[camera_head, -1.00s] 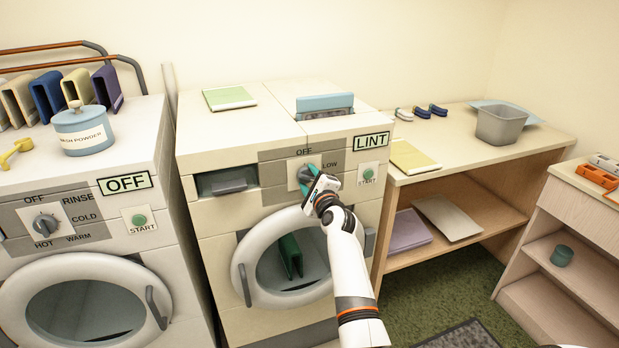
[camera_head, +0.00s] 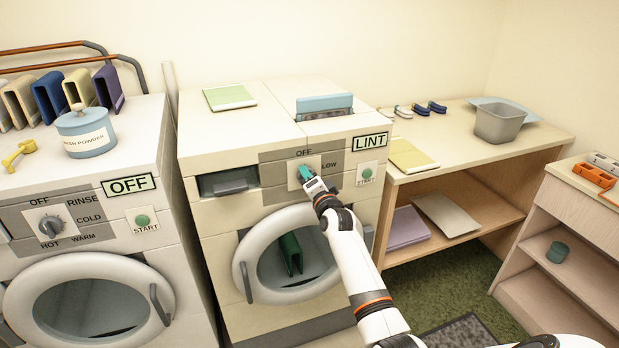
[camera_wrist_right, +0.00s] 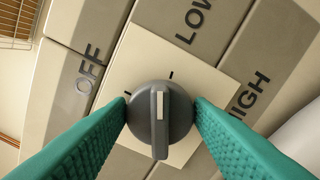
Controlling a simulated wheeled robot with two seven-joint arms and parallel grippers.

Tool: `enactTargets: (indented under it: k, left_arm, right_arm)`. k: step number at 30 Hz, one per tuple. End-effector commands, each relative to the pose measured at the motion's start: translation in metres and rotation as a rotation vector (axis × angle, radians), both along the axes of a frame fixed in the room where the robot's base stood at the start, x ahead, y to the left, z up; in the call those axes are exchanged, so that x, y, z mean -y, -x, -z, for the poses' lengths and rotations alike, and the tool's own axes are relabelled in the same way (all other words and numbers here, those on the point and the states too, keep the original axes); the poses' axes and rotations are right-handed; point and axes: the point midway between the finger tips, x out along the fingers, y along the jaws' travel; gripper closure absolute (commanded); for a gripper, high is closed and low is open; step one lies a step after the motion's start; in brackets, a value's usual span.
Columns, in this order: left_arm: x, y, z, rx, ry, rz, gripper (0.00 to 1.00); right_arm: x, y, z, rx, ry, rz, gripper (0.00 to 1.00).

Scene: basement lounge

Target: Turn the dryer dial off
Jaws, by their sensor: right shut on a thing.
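The dryer (camera_head: 225,130) stands in the middle of the head view, with a LINT sign on its front. My right gripper (camera_head: 305,174) is at its dial, and its green fingers mostly hide the dial there. In the right wrist view the dark grey dial (camera_wrist_right: 160,130) sits between the two green fingertips, which are shut on its sides. The white line on the dial points up in that picture, between the OFF label (camera_wrist_right: 88,70) and the LOW label (camera_wrist_right: 195,20). A HIGH label (camera_wrist_right: 250,92) is at the right. My left gripper is not in view.
The washer (camera_head: 90,190) with an OFF sign (camera_head: 128,184) stands at the left. The dryer's start button (camera_head: 367,173) is just right of the gripper. The round dryer door (camera_head: 240,265) is below it. A wooden shelf table (camera_head: 460,155) stands at the right.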

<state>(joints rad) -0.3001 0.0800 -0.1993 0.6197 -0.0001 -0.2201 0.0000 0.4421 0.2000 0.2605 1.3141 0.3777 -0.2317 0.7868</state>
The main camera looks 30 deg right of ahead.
Motion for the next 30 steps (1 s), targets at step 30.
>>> enactTargets:
  k: [30]
  left_arm:
    - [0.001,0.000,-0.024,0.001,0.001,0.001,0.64]
  right_arm:
    - [-0.002,0.000,0.001,-0.219,0.894,-0.003,0.76]
